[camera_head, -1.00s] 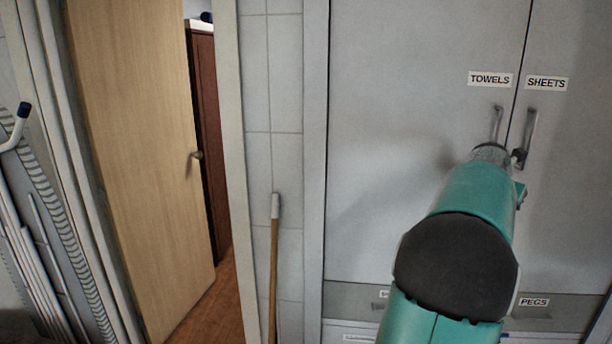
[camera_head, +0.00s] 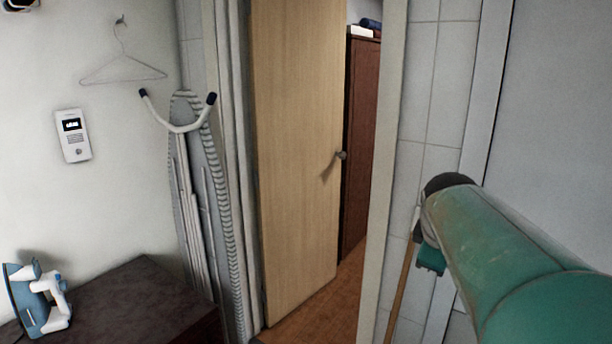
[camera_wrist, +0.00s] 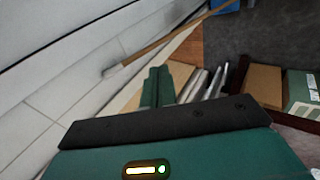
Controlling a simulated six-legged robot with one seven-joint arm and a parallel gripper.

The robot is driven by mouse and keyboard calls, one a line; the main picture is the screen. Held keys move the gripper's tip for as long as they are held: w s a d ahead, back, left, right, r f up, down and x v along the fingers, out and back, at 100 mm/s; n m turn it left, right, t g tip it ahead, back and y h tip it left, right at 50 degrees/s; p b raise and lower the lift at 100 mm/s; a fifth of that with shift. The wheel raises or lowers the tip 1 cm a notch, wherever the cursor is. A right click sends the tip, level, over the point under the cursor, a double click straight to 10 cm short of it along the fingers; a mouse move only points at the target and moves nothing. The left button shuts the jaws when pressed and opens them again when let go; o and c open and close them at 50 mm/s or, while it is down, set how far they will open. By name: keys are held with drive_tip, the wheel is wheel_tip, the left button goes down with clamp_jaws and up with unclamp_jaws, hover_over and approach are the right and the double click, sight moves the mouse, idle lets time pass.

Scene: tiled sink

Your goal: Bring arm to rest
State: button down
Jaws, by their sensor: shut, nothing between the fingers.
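My arm (camera_head: 520,255) is teal and reaches in from the lower right of the head view. Its dark rounded joint (camera_head: 446,188) is in front of the tiled wall strip. In the wrist view my gripper (camera_wrist: 158,72) shows as teal fingers close together, with nothing held between them. The dark plate of my wrist covers the lower part of that view. The head view does not clearly show the fingers.
A wooden door (camera_head: 298,170) stands ajar by a reddish-brown cabinet (camera_head: 362,140). A broom handle (camera_head: 403,285) leans on the tiles, close to my arm in the picture. An ironing board (camera_head: 205,190) and a dark counter with an iron (camera_head: 40,300) are left. A box (camera_wrist: 302,92) shows in the wrist view.

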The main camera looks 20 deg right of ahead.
drive_tip(key=s+a+f+m+y, duration=0.1)
drive_tip(key=s+a+f+m, duration=0.1)
drive_tip(key=a, duration=0.7)
drive_tip(key=s+a+f+m+y, duration=0.2)
drive_tip(key=s+a+f, duration=0.1)
drive_tip(key=a, duration=0.6)
drive_tip(key=s+a+f+m+y, duration=0.2)
drive_tip(key=s+a+f, duration=0.1)
drive_tip(key=a, duration=0.7)
drive_tip(key=shift+s+f+m+t, duration=0.15)
drive_tip(key=shift+f+m+t, duration=0.2)
drive_tip(key=shift+f, duration=0.35)
